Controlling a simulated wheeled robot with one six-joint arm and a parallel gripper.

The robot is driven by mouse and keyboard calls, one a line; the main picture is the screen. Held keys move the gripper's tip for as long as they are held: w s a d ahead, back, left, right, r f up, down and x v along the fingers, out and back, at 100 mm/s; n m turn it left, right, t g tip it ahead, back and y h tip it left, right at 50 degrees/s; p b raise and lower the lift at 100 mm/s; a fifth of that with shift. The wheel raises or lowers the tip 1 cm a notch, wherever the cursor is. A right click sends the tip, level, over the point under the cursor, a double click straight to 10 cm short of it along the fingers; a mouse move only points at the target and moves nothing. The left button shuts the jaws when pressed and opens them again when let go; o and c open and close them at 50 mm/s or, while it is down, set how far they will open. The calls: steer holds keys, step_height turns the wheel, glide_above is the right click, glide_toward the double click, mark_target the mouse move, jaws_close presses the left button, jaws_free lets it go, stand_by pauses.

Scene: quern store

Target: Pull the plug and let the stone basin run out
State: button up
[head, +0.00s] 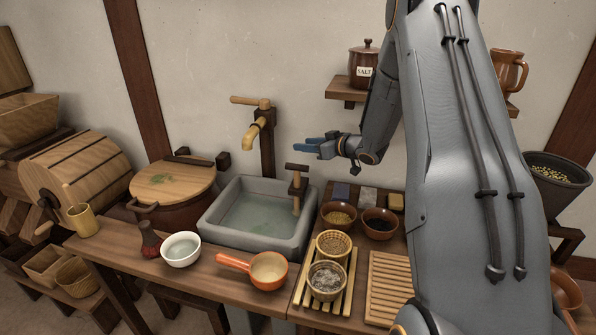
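The grey stone basin (222,222) is set into the wooden counter below the wall and holds greenish water. A wooden T-handled plug (297,187) stands upright at the basin's right side, its lower end down toward the water. Its bottom is not clear to see.
A wooden tap (256,125) rises behind the basin. In front stand a white bowl (181,250) and an orange-handled pan (268,271). Small bowls (380,223) stand to the right. A lidded tub (172,185) is at left; a shelf (345,93) holds a salt jar (364,64).

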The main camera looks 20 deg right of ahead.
mark_target(298, 167)
steer(key=s+d+f+n+g+y+b, duration=0.1)
steer(key=s+d+f+n+g+y, duration=0.2)
steer(key=s+f+y, duration=0.45)
steer(key=shift+n+y, duration=0.4)
steer(key=shift+y, duration=0.05)
steer(key=x, duration=0.2)
steer(key=p+x, duration=0.1)
steer(key=x, duration=0.2)
steer(key=r+p+x, duration=0.1)
steer(key=x, duration=0.2)
steer(key=shift+w+a, duration=0.15)
steer(key=shift+a, duration=0.05)
steer(key=shift+c, duration=0.3)
jaws_close()
steer(key=shift+r, duration=0.1)
